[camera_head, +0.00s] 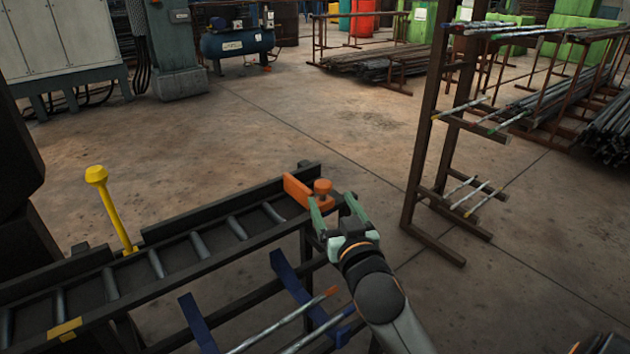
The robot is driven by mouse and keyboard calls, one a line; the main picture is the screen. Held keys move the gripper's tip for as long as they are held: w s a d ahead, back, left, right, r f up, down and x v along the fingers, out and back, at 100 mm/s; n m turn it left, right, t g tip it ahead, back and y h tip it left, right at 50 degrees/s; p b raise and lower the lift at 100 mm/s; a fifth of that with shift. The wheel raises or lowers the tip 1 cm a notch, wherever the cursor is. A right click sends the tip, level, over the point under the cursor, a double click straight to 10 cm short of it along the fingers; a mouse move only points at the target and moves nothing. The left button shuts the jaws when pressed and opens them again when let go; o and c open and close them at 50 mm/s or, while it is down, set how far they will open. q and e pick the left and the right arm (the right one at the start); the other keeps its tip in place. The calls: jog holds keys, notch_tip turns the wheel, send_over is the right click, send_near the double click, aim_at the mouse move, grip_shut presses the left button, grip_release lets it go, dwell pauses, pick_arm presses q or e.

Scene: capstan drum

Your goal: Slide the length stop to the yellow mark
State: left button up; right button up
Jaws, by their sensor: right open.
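The orange length stop (297,190) sits at the right end of the dark roller conveyor rail, with a round orange knob (323,186) on its right. The yellow mark (65,329) is a short band on the front rail near the lower left. My right gripper (331,202) has pale green fingers, spread apart just in front of the knob, one to each side. I cannot tell whether they touch it. My left gripper is not in view.
A yellow lever (110,205) stands up behind the conveyor (190,252) at the left. Blue supports (197,325) with bars lie below the front rail. A brown rack (415,180) with rods stands at the right.

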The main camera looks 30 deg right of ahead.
jog(key=b+x, duration=0.1)
jog(key=x, duration=0.9)
jog(key=shift+f+b, duration=0.1)
jog(key=shift+b, duration=0.25)
grip_shut()
dwell(0.9)
